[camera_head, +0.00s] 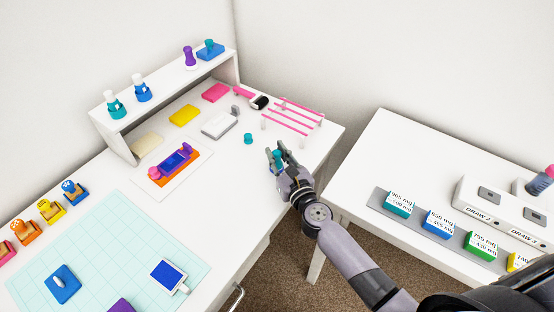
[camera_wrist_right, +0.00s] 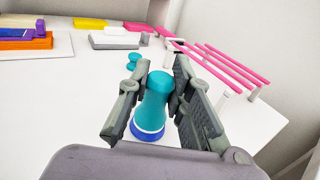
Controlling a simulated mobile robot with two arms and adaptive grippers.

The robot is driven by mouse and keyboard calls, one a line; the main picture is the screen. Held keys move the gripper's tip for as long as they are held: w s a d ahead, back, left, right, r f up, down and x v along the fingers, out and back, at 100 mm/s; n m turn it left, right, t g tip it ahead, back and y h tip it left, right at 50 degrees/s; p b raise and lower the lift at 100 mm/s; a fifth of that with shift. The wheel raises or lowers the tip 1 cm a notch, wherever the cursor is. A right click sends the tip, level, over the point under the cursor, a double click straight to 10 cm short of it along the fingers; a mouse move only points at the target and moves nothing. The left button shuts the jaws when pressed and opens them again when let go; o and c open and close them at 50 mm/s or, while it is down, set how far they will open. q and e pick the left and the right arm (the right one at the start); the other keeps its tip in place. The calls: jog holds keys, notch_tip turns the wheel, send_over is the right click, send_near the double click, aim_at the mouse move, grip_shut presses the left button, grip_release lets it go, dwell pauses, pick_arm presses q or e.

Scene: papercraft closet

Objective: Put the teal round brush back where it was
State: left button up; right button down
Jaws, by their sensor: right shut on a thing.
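My right gripper (camera_head: 277,157) is over the right end of the white desk, and its fingers are closed around a teal piece. In the right wrist view the gripper (camera_wrist_right: 155,82) is shut on this teal round brush (camera_wrist_right: 154,103), a flared teal body with a white and blue band at its lower end. In the head view the fingers mostly hide it. It looks upright; I cannot tell whether its lower end touches the desk. A small teal spool-shaped piece (camera_head: 248,139) stands apart on the desk nearby. My left gripper is not in view.
A rack with pink rails (camera_head: 290,117) stands just behind the gripper. A white shelf (camera_head: 165,85) holds small teal, blue and purple items. A grey block (camera_head: 220,125) and yellow block (camera_head: 184,115) lie left. A second table (camera_head: 380,145) is right, across a gap.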

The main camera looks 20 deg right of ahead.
jog(key=shift+f, duration=0.15)
jog(key=c, duration=1.4)
grip_release()
jog(key=shift+c, duration=0.2)
jog(key=shift+r, duration=0.3)
jog(key=s, duration=0.3)
jog(key=s+b, duration=0.1)
jog(key=s, duration=0.3)
jog(key=s+d, duration=0.1)
jog(key=s, duration=0.2)
jog(key=shift+s+d+f+b, duration=0.1)
jog(key=shift+s+f+b, duration=0.1)
jog(key=shift+b, duration=0.1)
jog(key=shift+s+d+r, duration=0.1)
jog(key=shift+s+r, duration=0.1)
jog(key=shift+s, duration=0.6)
